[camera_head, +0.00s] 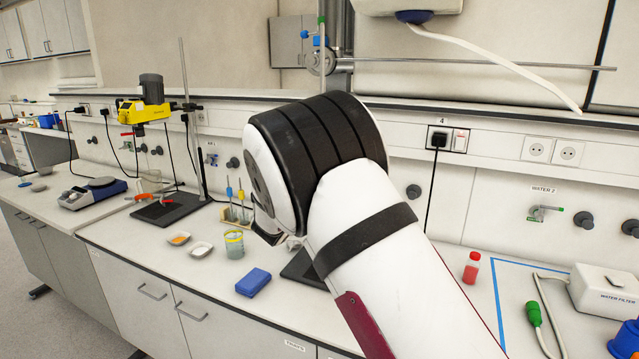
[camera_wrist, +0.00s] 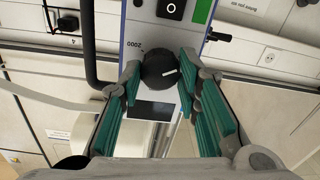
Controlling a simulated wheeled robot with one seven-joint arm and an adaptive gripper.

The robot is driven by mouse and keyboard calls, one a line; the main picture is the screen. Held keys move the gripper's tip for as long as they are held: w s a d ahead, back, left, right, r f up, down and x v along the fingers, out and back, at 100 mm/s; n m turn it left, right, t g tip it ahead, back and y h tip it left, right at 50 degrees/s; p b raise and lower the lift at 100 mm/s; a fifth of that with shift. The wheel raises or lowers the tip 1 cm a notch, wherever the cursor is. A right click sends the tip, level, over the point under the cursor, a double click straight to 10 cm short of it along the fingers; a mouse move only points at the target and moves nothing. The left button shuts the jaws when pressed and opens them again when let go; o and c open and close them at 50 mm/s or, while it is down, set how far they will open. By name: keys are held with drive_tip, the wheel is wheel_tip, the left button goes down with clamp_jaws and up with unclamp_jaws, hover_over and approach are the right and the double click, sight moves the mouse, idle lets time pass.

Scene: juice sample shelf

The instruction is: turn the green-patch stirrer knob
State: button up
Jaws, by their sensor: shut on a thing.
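In the wrist view a round black knob (camera_wrist: 160,68) with a white pointer line sits on a pale panel (camera_wrist: 141,28) with a blue edge. The pointer slants up toward the right of the picture. My gripper (camera_wrist: 160,75) has its teal-padded fingers closed on both sides of the knob. A dark display lies just below the knob, and a black rocker switch above it. In the head view my arm hides the knob, the stirrer body and my fingers.
A yellow stirrer (camera_head: 146,110) hangs on another stand at the left. A beaker (camera_head: 234,244), white dishes, a blue block (camera_head: 253,282) and a screwdriver rack stand on the bench left of my arm. A red-labelled bottle (camera_head: 471,268) and a water filter (camera_head: 606,290) are at the right.

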drive_tip(key=shift+c, duration=0.2)
drive_tip(key=o, duration=1.2)
drive_tip(key=v, duration=1.2)
drive_tip(key=shift+f, duration=0.1)
